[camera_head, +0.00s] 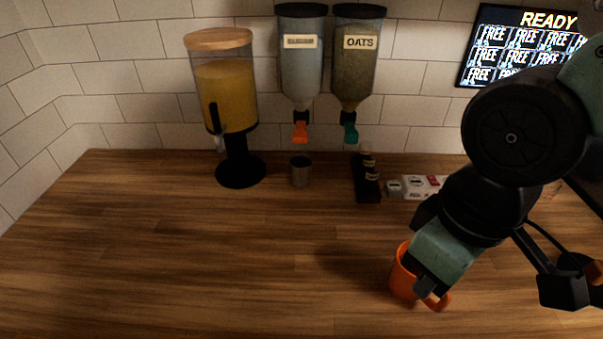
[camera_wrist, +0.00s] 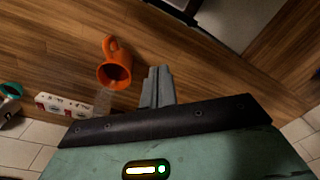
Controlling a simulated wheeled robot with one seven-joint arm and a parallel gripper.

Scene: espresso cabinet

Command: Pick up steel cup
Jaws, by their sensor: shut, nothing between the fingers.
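The steel cup (camera_head: 301,171) is a small grey cylinder standing upright on the wooden counter. It is below the left hopper's orange spout, between the juice dispenser and a black holder. My gripper (camera_head: 424,284) is well to the right of it and nearer the front, with nothing held. In the wrist view my gripper's fingers (camera_wrist: 158,88) are together and empty. I cannot make out the steel cup for sure in the wrist view.
An orange mug (camera_head: 402,281) is partly behind my gripper; the wrist view shows the mug (camera_wrist: 115,70) apart from my fingers. The juice dispenser (camera_head: 226,85), black holder (camera_head: 367,182) and white-red box (camera_head: 421,186) stand along the back. The counter's left and centre are clear.

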